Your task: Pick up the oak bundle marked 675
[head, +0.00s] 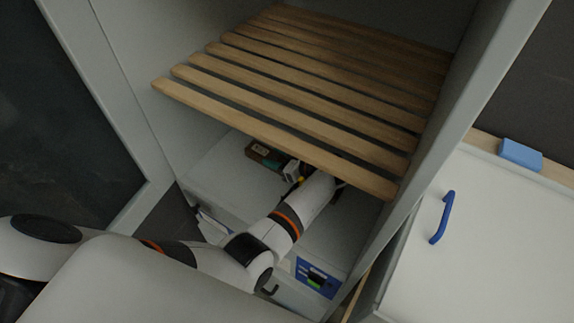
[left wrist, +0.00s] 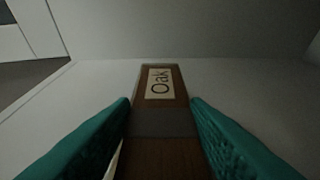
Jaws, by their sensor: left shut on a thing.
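A dark brown oak bundle (head: 258,151) with a pale label lies on the white surface under the slatted shelf. In the left wrist view the bundle (left wrist: 161,112) points away from me and its label reads "Oak"; no number 675 can be read. My left gripper (left wrist: 160,104) has its teal fingers on both sides of the bundle and is shut on it. In the head view this gripper (head: 276,162) is partly hidden by its own wrist. The bundle's near end is hidden. My right gripper is not in view.
The wooden slatted shelf (head: 300,95) hangs just above my left forearm, inside a grey cabinet with side walls. A white door with a blue handle (head: 442,217) and a blue block (head: 520,154) are to the right. White surface around the bundle is clear.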

